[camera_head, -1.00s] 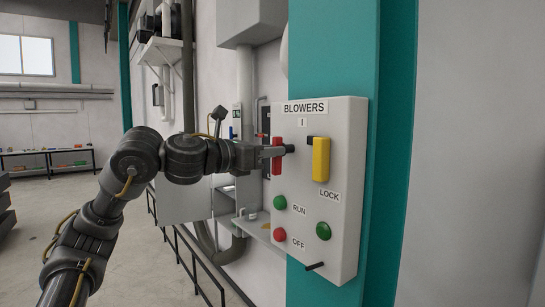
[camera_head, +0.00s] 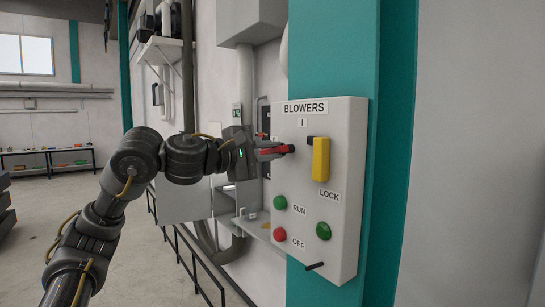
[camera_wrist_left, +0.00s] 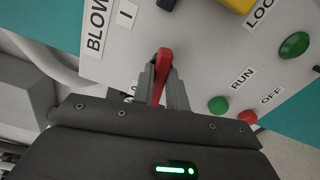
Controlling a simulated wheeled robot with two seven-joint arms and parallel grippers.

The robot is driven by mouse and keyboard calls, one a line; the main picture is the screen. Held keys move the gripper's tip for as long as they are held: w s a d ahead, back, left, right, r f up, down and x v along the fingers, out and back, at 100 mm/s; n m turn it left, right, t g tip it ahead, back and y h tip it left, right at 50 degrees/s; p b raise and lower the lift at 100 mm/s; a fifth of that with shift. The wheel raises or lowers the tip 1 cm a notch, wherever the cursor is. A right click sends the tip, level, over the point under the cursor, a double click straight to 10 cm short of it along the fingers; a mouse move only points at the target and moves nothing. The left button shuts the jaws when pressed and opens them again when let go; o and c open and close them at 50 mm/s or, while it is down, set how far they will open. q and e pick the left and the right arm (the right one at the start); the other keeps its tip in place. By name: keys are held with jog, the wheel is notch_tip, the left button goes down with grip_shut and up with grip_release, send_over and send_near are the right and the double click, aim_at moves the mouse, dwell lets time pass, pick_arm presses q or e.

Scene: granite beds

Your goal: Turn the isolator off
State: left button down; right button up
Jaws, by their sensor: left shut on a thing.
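The isolator's red handle (camera_head: 274,152) is on the grey panel marked BLOWERS (camera_head: 345,125). It lies roughly horizontal in the head view, pointing left, away from the "I" label (camera_head: 303,122) above. My left gripper (camera_head: 270,151) comes in from the left and is shut on the handle. In the left wrist view the red handle (camera_wrist_left: 162,76) is between the two fingers of my left gripper (camera_wrist_left: 163,88). A label beside the fingers is partly hidden there. My right gripper is not in view.
The panel also bears a yellow LOCK lever (camera_head: 321,159), a green button (camera_head: 280,202) by RUN, a red button (camera_head: 279,234) by OFF and another green button (camera_head: 323,231). A teal column (camera_head: 335,50) stands behind. A dark railing (camera_head: 190,262) runs below left.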

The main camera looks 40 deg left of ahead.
pick_arm(q)
jog(key=shift+m, duration=0.8)
jog(key=c, duration=1.4)
grip_release()
jog(key=shift+c, duration=0.2)
jog(key=v, duration=0.6)
jog(key=shift+b, duration=0.3)
jog(key=shift+s, duration=0.1)
